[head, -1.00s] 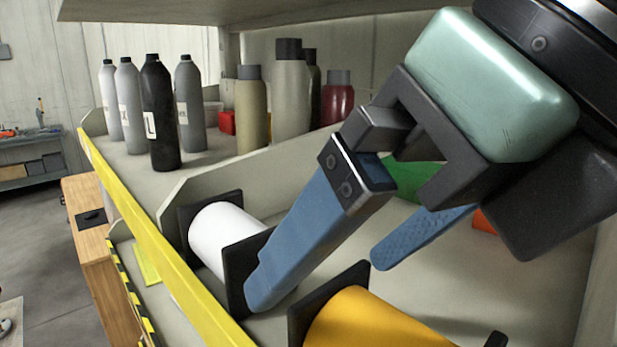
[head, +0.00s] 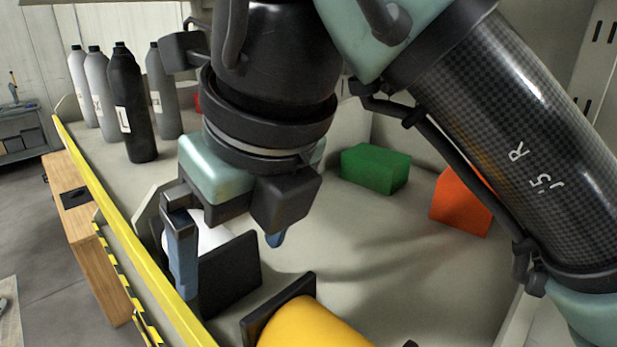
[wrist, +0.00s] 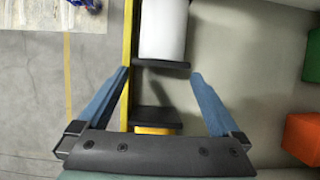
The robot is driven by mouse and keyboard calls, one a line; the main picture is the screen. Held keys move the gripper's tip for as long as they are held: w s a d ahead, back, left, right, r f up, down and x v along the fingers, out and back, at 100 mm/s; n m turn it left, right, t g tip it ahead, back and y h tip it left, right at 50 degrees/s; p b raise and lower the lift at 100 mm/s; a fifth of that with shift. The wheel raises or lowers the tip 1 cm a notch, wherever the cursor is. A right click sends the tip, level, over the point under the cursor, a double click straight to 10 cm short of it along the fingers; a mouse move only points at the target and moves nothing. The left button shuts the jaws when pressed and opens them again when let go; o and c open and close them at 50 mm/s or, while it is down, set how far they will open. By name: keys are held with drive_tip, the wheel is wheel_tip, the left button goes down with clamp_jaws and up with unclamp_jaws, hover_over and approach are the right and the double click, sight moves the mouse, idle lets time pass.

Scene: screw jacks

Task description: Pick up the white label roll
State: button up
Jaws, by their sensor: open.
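The white label roll (head: 208,238) lies on the shelf between black end plates, largely hidden by my gripper in the head view. In the wrist view the white roll (wrist: 163,30) is at the top centre, with its near black plate just below. My gripper (head: 230,268) is open and empty, pointing down at the roll. In the head view one blue finger is in front of the roll and the other shows beyond it. In the wrist view the fingertips (wrist: 160,73) are either side of the near plate's line. I see no clear contact.
A yellow roll (head: 315,328) with a black plate is close by at the front. A yellow shelf edge (head: 130,240) runs along the left. Green (head: 375,168) and orange (head: 460,203) blocks lie to the right. Several bottles (head: 132,105) stand behind. Shelf floor right of the rolls is clear.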

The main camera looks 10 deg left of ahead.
drive_tip(key=shift+w+a+r+p, duration=0.15)
drive_tip(key=shift+w+a+p, duration=0.3)
drive_tip(key=shift+a, duration=0.3)
drive_tip(key=shift+w+f, duration=0.15)
drive_tip(key=shift+f, duration=0.55)
drive_tip(key=c, duration=1.2)
drive_tip(key=shift+c, duration=0.6)
